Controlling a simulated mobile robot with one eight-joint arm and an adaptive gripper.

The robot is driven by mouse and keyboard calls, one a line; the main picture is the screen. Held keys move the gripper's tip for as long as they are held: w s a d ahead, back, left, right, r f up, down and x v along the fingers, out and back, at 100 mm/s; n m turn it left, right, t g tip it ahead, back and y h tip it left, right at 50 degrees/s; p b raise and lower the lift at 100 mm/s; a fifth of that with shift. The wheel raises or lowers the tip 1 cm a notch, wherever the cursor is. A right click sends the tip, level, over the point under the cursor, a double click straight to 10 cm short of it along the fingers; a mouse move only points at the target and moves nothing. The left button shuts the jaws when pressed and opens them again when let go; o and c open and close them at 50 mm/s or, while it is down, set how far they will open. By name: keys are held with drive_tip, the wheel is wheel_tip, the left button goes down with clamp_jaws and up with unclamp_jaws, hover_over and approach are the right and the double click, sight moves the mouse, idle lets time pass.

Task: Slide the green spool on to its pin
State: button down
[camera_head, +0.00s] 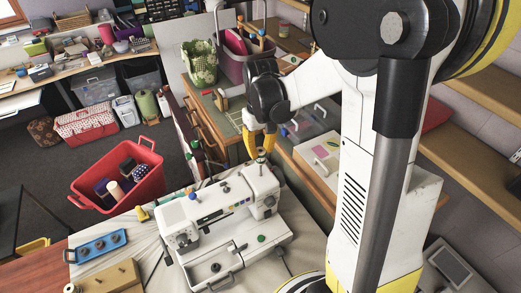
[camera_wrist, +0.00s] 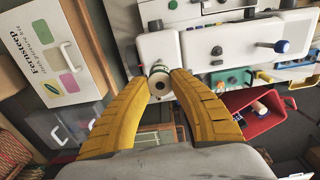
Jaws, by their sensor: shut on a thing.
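My gripper (camera_head: 262,150) hangs above the right end of the white sewing machine (camera_head: 225,215) with its yellow fingers pointing down. In the wrist view the fingers (camera_wrist: 160,84) are closed on a small spool (camera_wrist: 159,70), taken to be the green spool. Its near end looks pale with a dark centre hole, and little of its side colour shows. The machine (camera_wrist: 165,45) lies just beyond the spool in that view. Small upright knobs or pins stand on the machine's top; I cannot tell which is the spool's pin.
A red basket (camera_head: 118,200) holding several spools stands left of the machine. A blue tray (camera_head: 85,252) with dark pegs and a wooden board (camera_head: 112,280) lie at front left. A desk with a white box (camera_head: 322,160) is right of my gripper.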

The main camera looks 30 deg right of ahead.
drive_tip(key=shift+f, duration=0.15)
drive_tip(key=shift+f+b, duration=0.35)
drive_tip(key=shift+b, duration=0.05)
drive_tip(key=shift+f+b, duration=2.65)
drive_tip(key=shift+f, duration=0.45)
drive_tip(key=c, duration=1.1)
unclamp_jaws()
drive_tip(key=shift+c, duration=0.2)
drive_tip(key=shift+r, duration=0.1)
wheel_tip(320, 180, up, 12)
